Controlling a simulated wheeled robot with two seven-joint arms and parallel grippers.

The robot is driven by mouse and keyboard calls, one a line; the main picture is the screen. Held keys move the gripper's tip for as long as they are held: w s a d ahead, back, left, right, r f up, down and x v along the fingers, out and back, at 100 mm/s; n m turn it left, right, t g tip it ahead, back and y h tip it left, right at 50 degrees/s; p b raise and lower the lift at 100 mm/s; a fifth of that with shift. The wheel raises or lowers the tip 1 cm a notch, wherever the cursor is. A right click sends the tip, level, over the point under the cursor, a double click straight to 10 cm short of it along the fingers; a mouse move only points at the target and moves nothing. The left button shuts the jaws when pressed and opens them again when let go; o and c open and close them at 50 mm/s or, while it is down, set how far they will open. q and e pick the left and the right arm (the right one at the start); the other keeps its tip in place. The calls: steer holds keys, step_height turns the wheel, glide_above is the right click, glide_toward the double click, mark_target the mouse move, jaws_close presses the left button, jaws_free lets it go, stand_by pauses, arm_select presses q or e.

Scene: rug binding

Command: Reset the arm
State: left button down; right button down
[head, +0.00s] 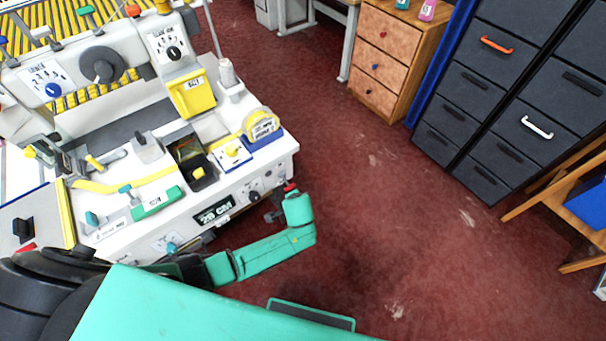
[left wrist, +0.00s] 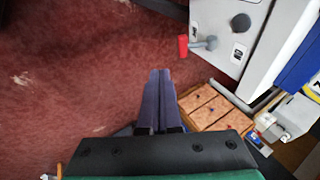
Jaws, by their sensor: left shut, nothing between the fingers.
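My left gripper (left wrist: 158,98) is shut and empty in the left wrist view, its two dark fingers side by side over the red floor. In the head view my left arm comes in from the lower left, and its teal links bend upward just off the machine's front right corner; the fingers cannot be made out there. The white binding machine (head: 230,185) carries a display reading 28 CM. A red-tipped lever (left wrist: 183,46) on the machine is close to my left gripper but apart from it. My right gripper is in neither view.
A wooden drawer unit (head: 385,60) stands at the back, with dark drawer cabinets (head: 480,100) to its right. A wooden frame with a blue panel (head: 588,203) is at the right edge. The red floor (head: 400,230) between is clear.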

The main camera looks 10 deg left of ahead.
arm_select(q)
steer(key=s+a+f+n+g+b, duration=0.1)
steer(key=s+a+f, duration=0.2)
steer(key=s+f, duration=0.3)
steer(key=s+a+f+n+g+h, duration=0.1)
steer(key=s+a+f+g, duration=0.15)
steer(key=s+f, duration=0.35)
steer(key=s+a+f+n+b, duration=0.1)
steer(key=s+a+f+n, duration=0.15)
steer(key=s+f, duration=0.35)
steer(key=s+a+f+n+g, duration=0.1)
steer(key=s+a+f, duration=0.1)
steer(key=s, duration=0.7)
steer(key=s+a+f+n, duration=0.1)
steer(key=s+a+f, duration=0.2)
steer(key=s, duration=0.6)
steer(key=shift+a+f+g+h+b, duration=0.25)
steer(key=shift+f+g+h+b, duration=0.1)
steer(key=shift+h+b, duration=0.05)
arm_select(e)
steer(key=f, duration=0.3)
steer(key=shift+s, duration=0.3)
arm_select(q)
steer(key=shift+n, duration=0.25)
